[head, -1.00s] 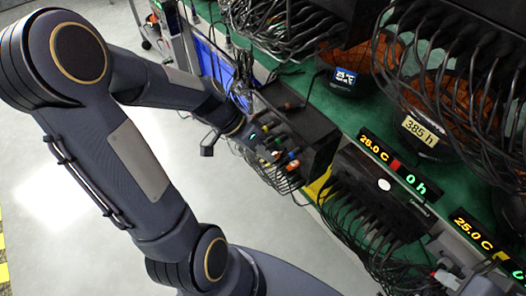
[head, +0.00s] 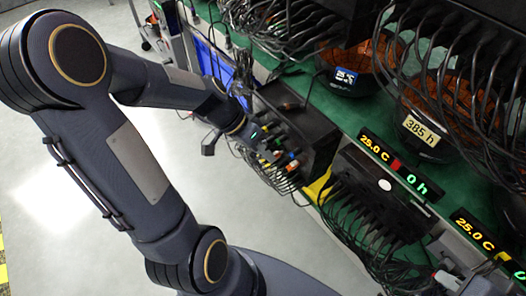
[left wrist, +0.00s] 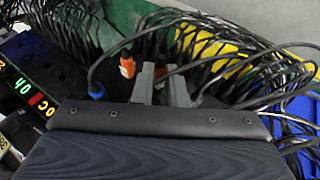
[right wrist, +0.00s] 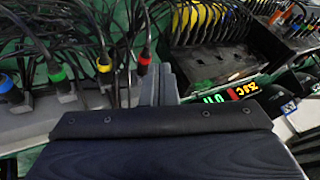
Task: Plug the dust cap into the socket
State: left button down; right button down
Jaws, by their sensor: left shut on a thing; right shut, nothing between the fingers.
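My left gripper (head: 270,153) is at the front of a dark box with coloured plugs, at the middle of the head view. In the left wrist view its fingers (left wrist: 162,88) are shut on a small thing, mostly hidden. A bit of orange (left wrist: 164,71) shows between the fingertips; I take it for the dust cap but cannot tell its shape. The socket cannot be made out. My right gripper (right wrist: 159,85) is shut and empty in the right wrist view, close beside a red-ringed plug (right wrist: 145,58).
An orange plug (left wrist: 127,66) and a blue plug (left wrist: 96,91) stand left of the left fingers. The dark box (head: 311,135) sits on a green shelf, with cables hanging below. Another cabled unit (head: 385,190) stands to its right. Open floor (head: 60,210) lies at left.

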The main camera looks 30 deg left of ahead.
pick_arm(q)
jog(key=shift+w+d, duration=0.35)
jog(key=shift+w, duration=0.45)
jog(key=shift+s, duration=0.1)
jog(key=shift+s+a+b, duration=0.3)
jog(key=shift+s, duration=0.3)
jog(key=shift+b, duration=0.55)
dwell(1.3)
jog(key=shift+w+d, duration=0.25)
jog(key=shift+w, duration=0.4)
jog(key=c, duration=1.4)
grip_release()
jog(key=p+v, duration=0.1)
jog(key=v, duration=0.7)
jog(key=shift+a+f, duration=0.1)
jog(key=shift+f, duration=0.05)
